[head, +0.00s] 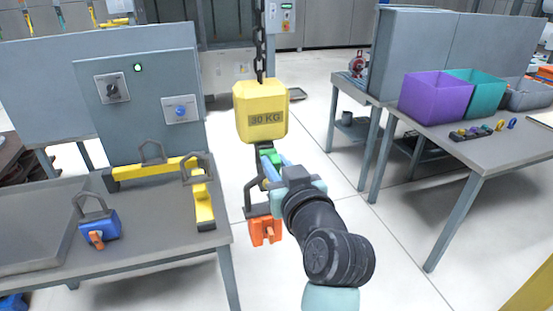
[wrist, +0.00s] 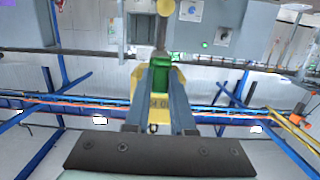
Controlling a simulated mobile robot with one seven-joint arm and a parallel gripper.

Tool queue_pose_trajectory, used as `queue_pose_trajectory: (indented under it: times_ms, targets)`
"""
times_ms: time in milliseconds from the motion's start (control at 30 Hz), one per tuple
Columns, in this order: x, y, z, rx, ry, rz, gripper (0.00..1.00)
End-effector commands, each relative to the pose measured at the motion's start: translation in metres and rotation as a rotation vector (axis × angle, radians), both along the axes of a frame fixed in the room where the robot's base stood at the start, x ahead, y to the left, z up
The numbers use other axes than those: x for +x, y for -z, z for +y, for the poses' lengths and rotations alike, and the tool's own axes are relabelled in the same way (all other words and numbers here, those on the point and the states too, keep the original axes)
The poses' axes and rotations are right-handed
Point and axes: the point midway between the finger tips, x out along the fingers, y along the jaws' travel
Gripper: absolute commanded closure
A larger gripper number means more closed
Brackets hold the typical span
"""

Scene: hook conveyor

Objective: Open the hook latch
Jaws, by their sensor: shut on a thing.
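A yellow block marked 30 KG (head: 260,112) hangs on a dark chain in the middle of the head view. A dark grey hook (head: 253,188) hangs below it, with a green latch (head: 269,156) near its top. My gripper (head: 270,167) reaches in from the lower right at the latch. In the wrist view, the blue-grey fingers of my gripper (wrist: 160,68) are shut on the green latch (wrist: 159,77). The yellow block (wrist: 138,85) shows partly behind the fingers. How far the latch is turned is hard to tell.
An orange piece (head: 264,231) is at the hook's lower end. On the left table (head: 150,245) are yellow bars (head: 150,170) with handles and a blue block (head: 100,224), before a grey control panel (head: 140,100). A right table (head: 465,160) holds a purple bin (head: 433,97).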

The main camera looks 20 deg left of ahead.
Motion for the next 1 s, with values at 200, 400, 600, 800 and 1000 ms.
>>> queue_pose_trajectory:
  times_ms: [200, 400, 600, 800, 1000]
  targets:
    - [0.0011, -0.0105, 0.0008, -0.010, 0.001, 0.011, 1.00]
    - [0.0014, -0.0136, 0.0012, -0.023, 0.001, 0.030, 1.00]
    - [0.0021, -0.0160, 0.0013, -0.036, 0.002, 0.047, 1.00]
    - [0.0021, -0.0151, 0.0011, -0.041, 0.002, 0.055, 1.00]
    - [0.0021, -0.0146, 0.0010, -0.041, 0.002, 0.055, 1.00]
